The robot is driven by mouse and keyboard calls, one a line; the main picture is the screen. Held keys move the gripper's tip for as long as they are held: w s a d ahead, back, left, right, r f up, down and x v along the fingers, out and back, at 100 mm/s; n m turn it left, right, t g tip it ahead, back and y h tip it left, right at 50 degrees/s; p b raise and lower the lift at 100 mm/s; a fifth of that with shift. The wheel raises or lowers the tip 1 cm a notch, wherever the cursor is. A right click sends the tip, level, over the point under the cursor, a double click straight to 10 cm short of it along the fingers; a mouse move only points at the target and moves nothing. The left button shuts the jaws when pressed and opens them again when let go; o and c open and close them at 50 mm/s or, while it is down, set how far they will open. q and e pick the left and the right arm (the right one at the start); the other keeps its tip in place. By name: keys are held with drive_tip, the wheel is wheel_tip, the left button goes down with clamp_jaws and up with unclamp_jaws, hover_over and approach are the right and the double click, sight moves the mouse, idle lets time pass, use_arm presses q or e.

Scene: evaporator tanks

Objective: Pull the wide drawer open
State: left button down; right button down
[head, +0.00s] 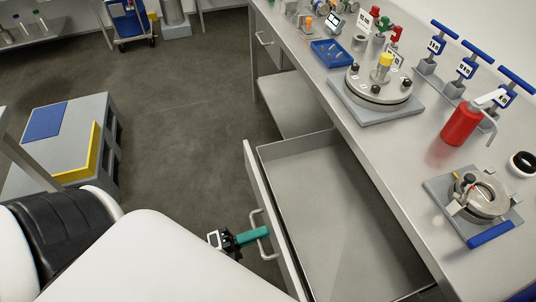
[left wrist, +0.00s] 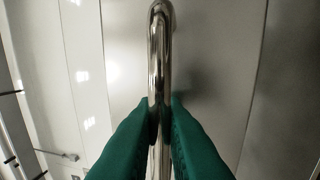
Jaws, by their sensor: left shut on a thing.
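The wide drawer (head: 330,205) under the steel bench stands pulled out, and its inside looks empty in the head view. Its front panel (head: 262,190) faces left, with a bar handle (head: 258,219) on it. My left gripper (head: 262,233) reaches the handle with its green fingers. In the left wrist view the shiny handle (left wrist: 159,55) runs upright between the two green fingers (left wrist: 160,120), which are shut on it. My right gripper is in neither view.
The steel bench (head: 350,140) carries a round flanged lid (head: 380,88), a red bottle (head: 460,122), a clamp fixture (head: 480,195) and a blue tray (head: 332,53). A grey platform (head: 60,140) stands at left. Bare floor (head: 190,110) lies between platform and bench.

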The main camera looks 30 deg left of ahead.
use_arm(q)
drive_tip(key=c, duration=1.8)
unclamp_jaws()
drive_tip(key=shift+c, duration=0.2)
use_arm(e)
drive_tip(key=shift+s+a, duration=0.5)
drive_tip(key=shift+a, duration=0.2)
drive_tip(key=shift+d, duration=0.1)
